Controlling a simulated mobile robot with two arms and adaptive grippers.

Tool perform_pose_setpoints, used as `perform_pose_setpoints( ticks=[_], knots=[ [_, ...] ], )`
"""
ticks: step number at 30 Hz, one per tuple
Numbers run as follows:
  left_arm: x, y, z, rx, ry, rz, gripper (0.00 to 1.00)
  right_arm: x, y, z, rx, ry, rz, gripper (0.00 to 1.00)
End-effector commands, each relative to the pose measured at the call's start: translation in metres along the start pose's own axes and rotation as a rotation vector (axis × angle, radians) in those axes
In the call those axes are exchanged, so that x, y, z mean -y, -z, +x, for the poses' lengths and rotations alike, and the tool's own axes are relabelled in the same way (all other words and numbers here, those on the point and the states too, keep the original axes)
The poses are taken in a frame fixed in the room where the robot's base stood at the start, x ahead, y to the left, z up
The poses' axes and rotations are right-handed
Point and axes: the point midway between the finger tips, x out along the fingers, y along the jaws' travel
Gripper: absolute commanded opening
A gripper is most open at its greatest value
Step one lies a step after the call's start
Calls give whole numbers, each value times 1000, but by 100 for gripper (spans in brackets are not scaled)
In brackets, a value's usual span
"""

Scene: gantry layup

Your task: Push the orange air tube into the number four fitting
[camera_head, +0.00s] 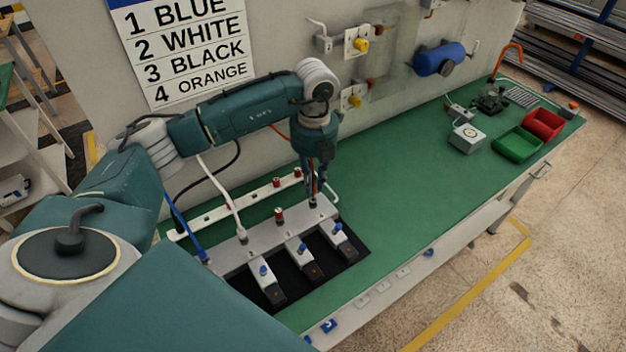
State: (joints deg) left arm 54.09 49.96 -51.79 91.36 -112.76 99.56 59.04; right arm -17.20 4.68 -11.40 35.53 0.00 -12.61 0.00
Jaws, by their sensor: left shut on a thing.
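The grey valve manifold (265,236) lies on the green bench with a row of fittings along its top. My left gripper (314,192) points down over its right end and is shut on the orange air tube (313,183), of which only a short piece shows between the fingers. The number four fitting (313,203) is right below the fingertips and partly hidden; I cannot tell whether the tube end is inside it. A white tube (222,190) and a blue tube (187,235) run to fittings further left. My right gripper is not in view.
A wall sign (185,45) lists 1 blue, 2 white, 3 black, 4 orange. A pale rail (240,205) lies behind the manifold. Green (518,142) and red (543,123) bins stand at the far right. The bench middle (410,180) is clear.

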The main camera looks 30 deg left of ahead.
Motion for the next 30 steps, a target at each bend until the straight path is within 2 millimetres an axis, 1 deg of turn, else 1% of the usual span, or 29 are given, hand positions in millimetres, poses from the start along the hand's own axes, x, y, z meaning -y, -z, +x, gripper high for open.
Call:
perform_pose_setpoints(
  ticks=[8,30],
  knots=[
    [0,0,1,0,0,0,0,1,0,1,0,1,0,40],
    [0,0,20,0,0,0,0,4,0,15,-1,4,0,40]
  ],
)
